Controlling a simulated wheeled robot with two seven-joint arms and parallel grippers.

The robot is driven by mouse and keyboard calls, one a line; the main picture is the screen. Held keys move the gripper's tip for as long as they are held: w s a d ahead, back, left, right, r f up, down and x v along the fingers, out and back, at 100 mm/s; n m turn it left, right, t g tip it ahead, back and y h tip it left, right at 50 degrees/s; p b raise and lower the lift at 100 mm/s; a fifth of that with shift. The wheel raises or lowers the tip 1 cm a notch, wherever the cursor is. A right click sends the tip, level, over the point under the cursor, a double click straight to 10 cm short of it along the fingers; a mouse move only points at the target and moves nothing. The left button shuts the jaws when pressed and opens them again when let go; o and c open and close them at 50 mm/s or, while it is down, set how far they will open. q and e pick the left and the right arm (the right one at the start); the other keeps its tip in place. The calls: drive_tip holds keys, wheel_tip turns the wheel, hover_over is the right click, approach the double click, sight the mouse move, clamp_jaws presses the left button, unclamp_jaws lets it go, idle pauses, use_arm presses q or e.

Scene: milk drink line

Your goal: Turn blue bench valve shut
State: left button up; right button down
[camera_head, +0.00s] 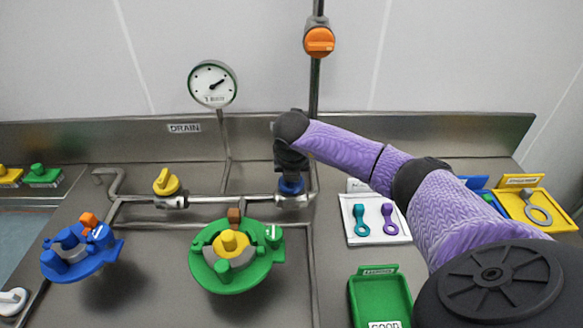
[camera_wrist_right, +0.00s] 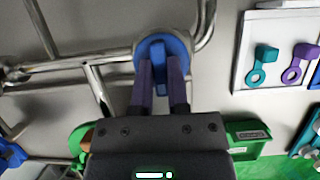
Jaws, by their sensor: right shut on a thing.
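The blue bench valve (camera_head: 291,186) sits on the steel pipe at the back of the bench, right of the yellow valve (camera_head: 167,182). My right gripper (camera_head: 290,170) reaches down onto it from above. In the right wrist view, the blue valve's round body (camera_wrist_right: 163,47) shows with its raised handle bar between my two fingers. My right gripper (camera_wrist_right: 161,75) is shut on that handle, which lies roughly in line with the fingers. In the head view the gripper and wrist hide most of the handle. My left gripper is not in view.
A green fixture (camera_head: 206,273) and a blue fixture (camera_head: 95,265) stand in front of the pipe. An orange valve (camera_head: 319,41) is on the vertical pipe above. A gauge (camera_head: 212,84) rises behind. A white tray (camera_head: 373,238) and green tray (camera_head: 364,301) lie right.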

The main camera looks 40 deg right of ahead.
idle(0.5)
drive_tip(key=c, duration=0.6)
unclamp_jaws()
drive_tip(key=p+v, duration=0.2)
drive_tip(key=v, duration=0.8)
drive_tip(key=shift+f, duration=0.1)
